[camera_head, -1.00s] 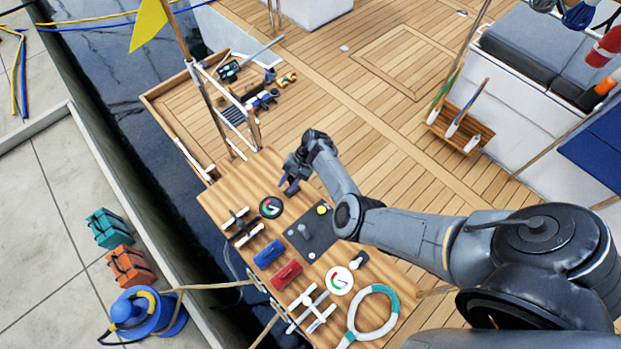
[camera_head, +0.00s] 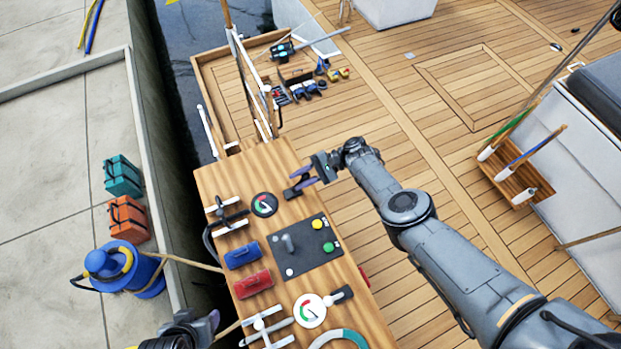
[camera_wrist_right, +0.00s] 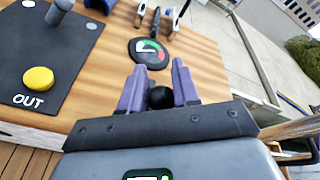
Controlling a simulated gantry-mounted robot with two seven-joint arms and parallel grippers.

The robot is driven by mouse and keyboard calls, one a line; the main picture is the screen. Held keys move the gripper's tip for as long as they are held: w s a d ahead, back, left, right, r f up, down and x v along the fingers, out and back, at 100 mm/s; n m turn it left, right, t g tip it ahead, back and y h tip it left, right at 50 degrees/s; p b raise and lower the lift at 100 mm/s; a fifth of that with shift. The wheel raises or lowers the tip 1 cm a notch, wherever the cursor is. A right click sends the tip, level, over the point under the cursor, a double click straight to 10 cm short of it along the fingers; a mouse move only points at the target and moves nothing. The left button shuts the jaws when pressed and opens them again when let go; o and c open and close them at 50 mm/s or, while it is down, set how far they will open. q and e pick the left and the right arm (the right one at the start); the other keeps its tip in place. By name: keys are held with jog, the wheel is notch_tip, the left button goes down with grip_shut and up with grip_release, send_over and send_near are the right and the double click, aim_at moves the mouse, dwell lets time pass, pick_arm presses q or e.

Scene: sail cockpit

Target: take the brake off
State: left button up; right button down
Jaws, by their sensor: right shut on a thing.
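My right gripper (camera_head: 291,188) is over the wooden console (camera_head: 262,160), beside the upper round gauge (camera_head: 264,205). In the right wrist view its purple fingers (camera_wrist_right: 159,88) are shut on a black round knob (camera_wrist_right: 160,98). The fingers and gripper body hide the knob's stem and base. I cannot tell how far its lever is turned. Another black-handled lever (camera_head: 342,294) stands beside the lower gauge (camera_head: 310,311). My left gripper (camera_head: 204,328) shows partly at the bottom edge; its jaw opening is unclear.
A dark panel (camera_head: 300,262) carries a grey lever (camera_head: 288,243), a yellow button (camera_head: 317,224) labelled OUT and a green button (camera_head: 328,247). Blue (camera_head: 242,255) and red (camera_head: 253,284) blocks and white cleats (camera_head: 228,227) line the console's left side.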

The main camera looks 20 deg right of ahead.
jog(key=shift+d+f, duration=0.15)
jog(key=shift+f, duration=0.1)
jog(key=c, duration=1.1)
grip_release()
jog(key=shift+o, duration=1.1)
jog(key=shift+w+r, duration=0.1)
jog(key=shift+r, duration=0.05)
jog(key=v, duration=1)
jog(key=shift+d, duration=0.3)
jog(key=shift+r, duration=0.1)
